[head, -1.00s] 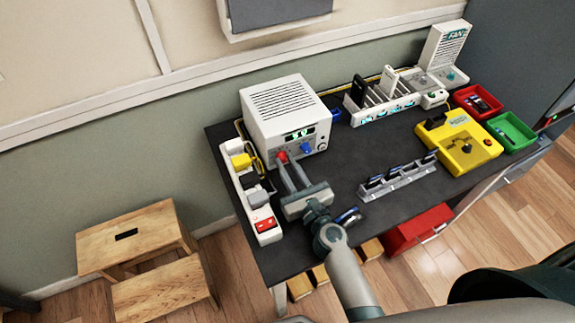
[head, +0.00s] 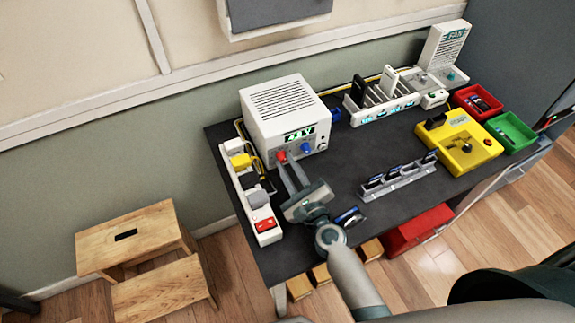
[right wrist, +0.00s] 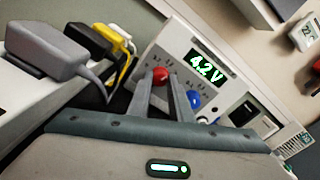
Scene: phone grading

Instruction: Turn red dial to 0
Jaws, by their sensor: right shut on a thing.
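The red dial (right wrist: 160,75) is on the front of a white power supply box (head: 283,100). In the head view the red dial (head: 281,157) is at the tips of my right gripper (head: 286,163). My right gripper (right wrist: 166,85) is shut on the red dial in the right wrist view, one finger on each side of it. The green display (right wrist: 205,66) reads 4.2 V. A blue dial (right wrist: 194,99) sits to the right of the red dial, just beyond the right finger; it also shows in the head view (head: 306,147). My left gripper is not in view.
A white power strip (head: 254,205) with plugs and a red switch (head: 265,226) lies left of my right gripper. A grey phone rack (head: 399,178), a yellow device (head: 459,143), a red tray (head: 478,101) and a green tray (head: 512,131) stand to the right.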

